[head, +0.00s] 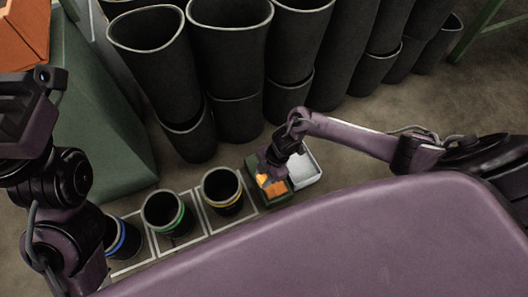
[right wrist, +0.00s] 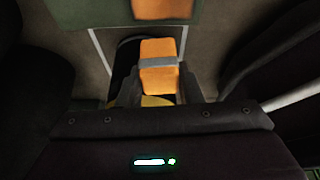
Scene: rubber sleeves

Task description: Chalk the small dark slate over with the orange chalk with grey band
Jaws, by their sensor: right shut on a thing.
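The small dark slate (head: 264,197) lies on the floor area in front of me, dark green with an orange patch on its surface. Its edge also shows at the top of the right wrist view (right wrist: 108,12), with part of the orange patch. My right gripper (head: 266,177) is over the slate, shut on the orange chalk with grey band (right wrist: 159,80). The chalk sticks out beyond the fingertips; whether its tip touches the slate I cannot tell. My left arm is at the left edge of the head view; its fingers are not clear.
A white tray (head: 312,181) stands just right of the slate. Left of it, dark sleeves with yellow (head: 222,190), green (head: 165,212) and blue (head: 120,238) bands stand in white-outlined squares. Tall dark sleeves (head: 230,70) crowd behind. A green block (head: 95,130) stands at left.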

